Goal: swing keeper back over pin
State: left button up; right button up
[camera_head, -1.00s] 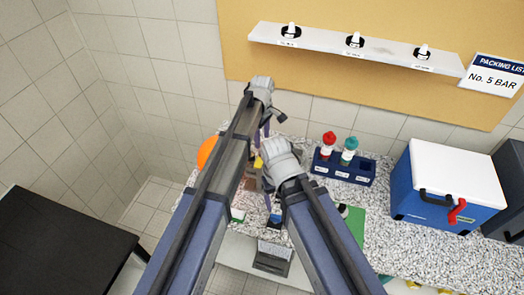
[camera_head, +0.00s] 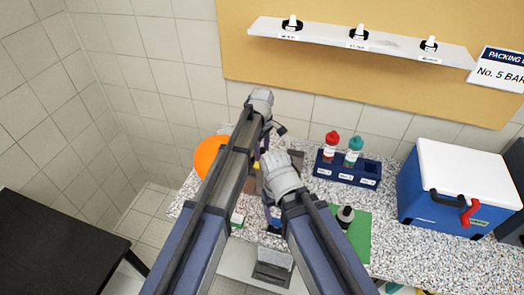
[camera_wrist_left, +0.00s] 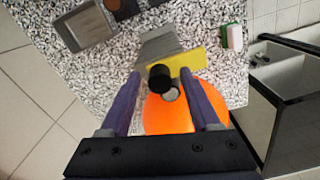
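In the left wrist view, the open fingers of my left gripper (camera_wrist_left: 160,80) stand either side of a black cylindrical knob (camera_wrist_left: 159,77), with gaps visible. A yellow bar (camera_wrist_left: 188,62), which may be the keeper, lies just beyond the knob. A large orange rounded part (camera_wrist_left: 180,116) lies beneath; it also shows in the head view (camera_head: 208,156), left of my arms. I cannot pick out the pin. In the head view my left gripper (camera_head: 266,138) points down over the bench, partly hidden by its arm. My right gripper (camera_head: 271,212) is lower and mostly hidden; its opening is unclear.
A blue rack (camera_head: 345,170) with red- and teal-capped bottles stands right of my arms. A dark-capped bottle (camera_head: 345,216) stands by a green mat (camera_head: 358,237). A blue-and-white cooler (camera_head: 455,188) is farther right. A grey tray (camera_wrist_left: 86,27) shows in the left wrist view.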

pick_arm(q)
grip_shut()
jog(key=shift+m, duration=0.4)
jog(key=m, duration=1.3)
jog(key=shift+m, duration=2.2)
